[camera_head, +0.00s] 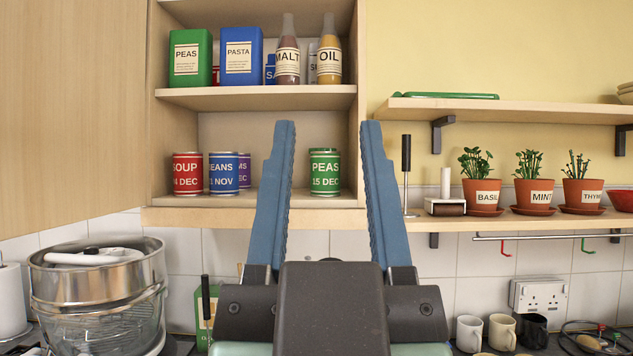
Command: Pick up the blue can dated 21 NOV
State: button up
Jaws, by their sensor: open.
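The blue can (223,172) stands upright on the lower cupboard shelf. Its label shows "EANS" and "1 NOV", with the left edge of the lettering cut off by the can's curve or the red can beside it. My gripper (328,128) is open and empty, its two blue fingers pointing up in front of the cupboard. The blue can is to the left of the left finger, and clear of it in the picture.
A red SOUP can (187,173) stands close on the blue can's left. A purple can (244,170) is partly hidden behind its right. A green PEAS can (324,172) shows between my fingers. The upper shelf (257,97) is above.

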aim_at(224, 166)
jog(key=i+u, duration=0.1)
jog(key=u, duration=0.3)
jog(key=i+l+u, duration=0.1)
jog(key=u, duration=0.3)
jog(key=l+u, duration=0.15)
jog(key=u, duration=0.3)
jog(key=i+l+u, duration=0.1)
jog(key=l, duration=0.25)
jog(key=i+l+u, duration=0.1)
jog(key=l, duration=0.25)
jog(key=i+l+u, duration=0.1)
jog(key=l, duration=0.25)
jog(key=i+l+u, duration=0.1)
jog(key=i+l, duration=0.15)
jog(key=i+l+u, duration=0.1)
jog(key=l, duration=0.4)
